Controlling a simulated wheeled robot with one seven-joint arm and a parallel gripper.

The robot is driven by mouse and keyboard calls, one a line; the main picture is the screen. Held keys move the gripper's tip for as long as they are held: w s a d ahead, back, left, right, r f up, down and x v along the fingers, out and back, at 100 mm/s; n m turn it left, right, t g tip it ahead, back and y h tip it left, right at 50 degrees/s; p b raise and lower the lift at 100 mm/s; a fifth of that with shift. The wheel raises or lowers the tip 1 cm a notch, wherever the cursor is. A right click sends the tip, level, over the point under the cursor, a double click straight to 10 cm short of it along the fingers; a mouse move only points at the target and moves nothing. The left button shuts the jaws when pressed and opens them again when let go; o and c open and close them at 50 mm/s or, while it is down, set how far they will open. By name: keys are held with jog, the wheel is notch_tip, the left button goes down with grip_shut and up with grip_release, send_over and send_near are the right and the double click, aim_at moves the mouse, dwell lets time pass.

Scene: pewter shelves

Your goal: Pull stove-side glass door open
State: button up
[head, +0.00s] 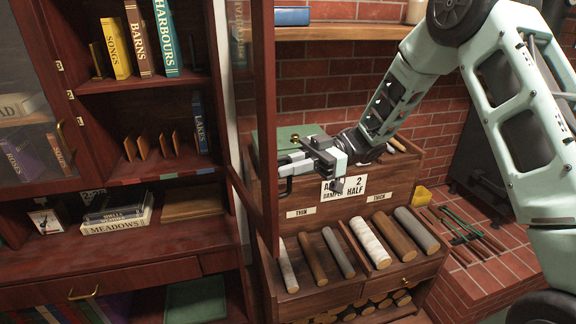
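The stove-side glass door (265,95) is the right door of the dark red-brown cabinet. It stands swung out from the cabinet front, seen nearly edge-on, with its right compartment exposed. My gripper (285,164) is at the right side of this door, at the outer frame, with its fingers pointing left toward it. A small dark piece, perhaps the handle, shows just below the fingers. The fingertips are small and partly merge with the door edge, so I cannot tell whether they are closed on anything.
The left glass door (30,100) is closed, with a brass handle. Books (140,40) stand on the open shelves. Right of the door, a wooden log rack (405,170) with labels and several logs stands below my arm. A brick hearth (500,275) and dark stove (490,140) are farther right.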

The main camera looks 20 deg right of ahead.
jog(key=b+v, duration=0.3)
jog(key=v, duration=1.4)
jog(key=shift+d+b, duration=0.25)
jog(key=shift+b, duration=0.15)
